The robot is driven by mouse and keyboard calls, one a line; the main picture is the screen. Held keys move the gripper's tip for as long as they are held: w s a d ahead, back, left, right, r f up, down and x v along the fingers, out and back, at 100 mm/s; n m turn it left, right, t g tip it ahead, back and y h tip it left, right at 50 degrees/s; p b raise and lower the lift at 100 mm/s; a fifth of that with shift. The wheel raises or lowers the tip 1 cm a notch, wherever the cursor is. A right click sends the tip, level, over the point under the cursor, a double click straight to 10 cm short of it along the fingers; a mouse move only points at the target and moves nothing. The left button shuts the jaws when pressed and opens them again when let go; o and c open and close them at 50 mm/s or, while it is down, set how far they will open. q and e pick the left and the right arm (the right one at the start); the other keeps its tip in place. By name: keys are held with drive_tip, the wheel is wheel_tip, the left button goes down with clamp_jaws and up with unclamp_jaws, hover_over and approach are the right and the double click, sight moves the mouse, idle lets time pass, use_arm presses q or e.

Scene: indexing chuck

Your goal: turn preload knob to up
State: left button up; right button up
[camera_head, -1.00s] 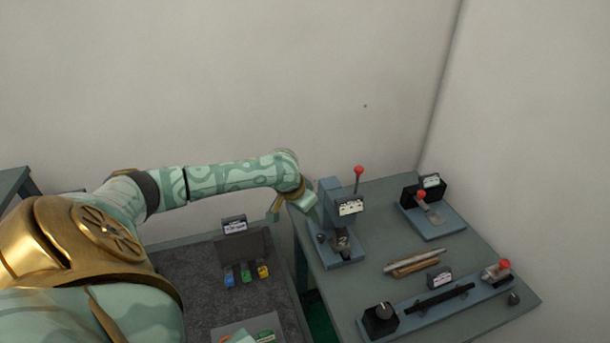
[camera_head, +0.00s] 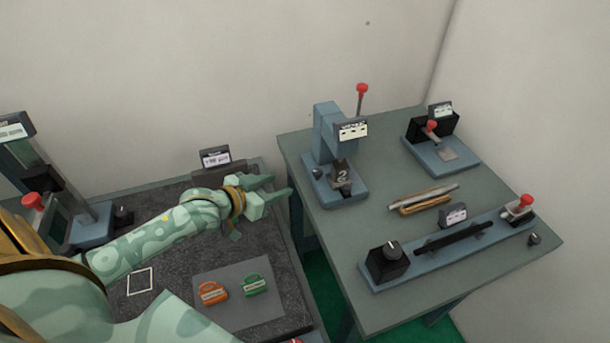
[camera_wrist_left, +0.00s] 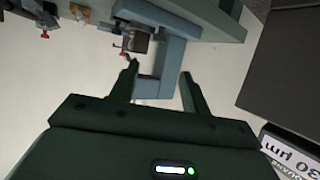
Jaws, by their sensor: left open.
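A black knob (camera_head: 392,248) with a pale mark sits on a black box at the left end of a long blue fixture (camera_head: 455,249). Another small dark knob (camera_head: 122,214) is on the machine at the left. I cannot read which one is the preload knob. My left gripper (camera_head: 279,187) is open and empty over the gap between the two tables, left of the long fixture and well apart from both knobs. Its fingers (camera_wrist_left: 160,70) also show apart in the left wrist view, with a blue fixture beyond them. My right gripper is not in view.
A blue press with a red-tipped lever (camera_head: 362,90) stands at the right table's back left. A blue fixture with a red knob (camera_head: 432,127) is behind right. Rods (camera_head: 423,199) lie between. An orange padlock-like piece (camera_head: 212,291) and a green one (camera_head: 254,284) lie on a grey mat.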

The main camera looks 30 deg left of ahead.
sight(315, 173)
use_arm(q)
drive_tip(key=b+x, duration=0.4)
drive_tip(key=x, duration=1)
drive_tip(key=shift+f, duration=0.1)
drive_tip(key=shift+c, duration=0.4)
